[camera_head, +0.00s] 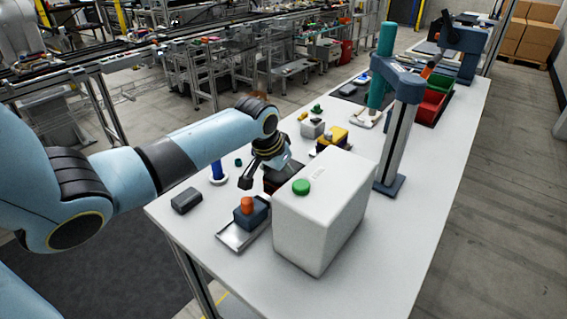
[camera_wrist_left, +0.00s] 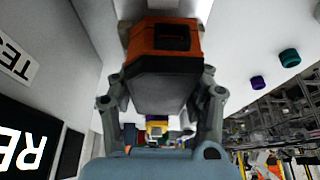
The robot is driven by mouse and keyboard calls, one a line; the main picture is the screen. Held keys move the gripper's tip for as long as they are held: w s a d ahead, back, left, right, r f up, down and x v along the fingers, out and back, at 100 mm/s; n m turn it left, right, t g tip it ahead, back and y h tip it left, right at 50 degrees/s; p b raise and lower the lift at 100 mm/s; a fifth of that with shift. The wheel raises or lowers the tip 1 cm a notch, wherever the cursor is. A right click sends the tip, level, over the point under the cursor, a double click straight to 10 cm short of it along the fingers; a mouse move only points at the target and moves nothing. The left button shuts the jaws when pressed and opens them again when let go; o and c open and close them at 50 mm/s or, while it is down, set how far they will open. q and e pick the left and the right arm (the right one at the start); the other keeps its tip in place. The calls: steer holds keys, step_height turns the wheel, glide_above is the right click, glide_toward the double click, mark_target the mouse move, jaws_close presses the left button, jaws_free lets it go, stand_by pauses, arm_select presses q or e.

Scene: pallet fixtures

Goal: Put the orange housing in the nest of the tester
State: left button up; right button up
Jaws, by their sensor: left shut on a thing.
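My left gripper (camera_head: 268,171) is down behind the left side of the white tester (camera_head: 325,215), which has a green button on top. In the left wrist view its two fingers (camera_wrist_left: 162,98) are shut on the orange housing (camera_wrist_left: 137,42), an orange body with a dark recess and a grey face between the fingers. In the head view the housing is mostly hidden by the gripper and tester. The tester's lettered wall (camera_wrist_left: 62,30) is close beside the gripper in the wrist view. I cannot make out the nest. My right gripper is not in view.
A metal tray (camera_head: 231,236) with a dark block and orange knob stands left of the tester. A dark grey block (camera_head: 186,200) and a blue post (camera_head: 217,171) are nearby. A yellow-topped part (camera_head: 333,135) lies behind, and a grey post (camera_head: 392,140) stands right. The front right table is clear.

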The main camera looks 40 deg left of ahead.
arm_select(q)
steer(key=shift+f, duration=0.3)
stand_by(0.5)
steer(key=o, duration=1.3)
steer(key=shift+f, duration=0.1)
steer(key=v, duration=1.2)
